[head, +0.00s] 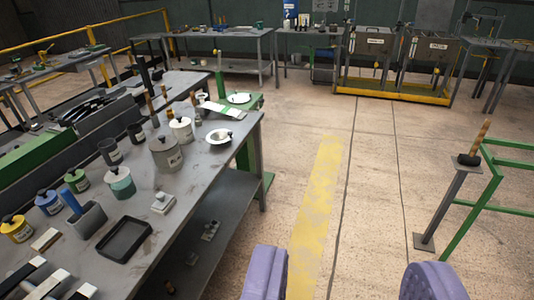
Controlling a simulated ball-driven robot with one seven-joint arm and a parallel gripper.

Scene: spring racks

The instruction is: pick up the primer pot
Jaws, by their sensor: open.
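Several labelled pots stand on the grey workbench (188,160) at the left. A large grey pot (166,155) with a dark lid and pale label is near the middle, with a cream pot (181,130) behind it. A teal and white pot (120,182) stands in front. Smaller green (77,180), blue (48,202) and yellow (17,229) pots are at the left edge. The labels are too small to read, so I cannot tell which is the primer pot. My gripper (347,280) is open and empty at the bottom, over the floor, right of the bench and apart from the pots.
A black tray (124,240), a grey holder (86,220) and a white dish (219,137) share the bench. A green frame (478,205) and a post (445,205) stand at the right. Racks with yellow bases (390,95) are at the back. The middle floor is clear.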

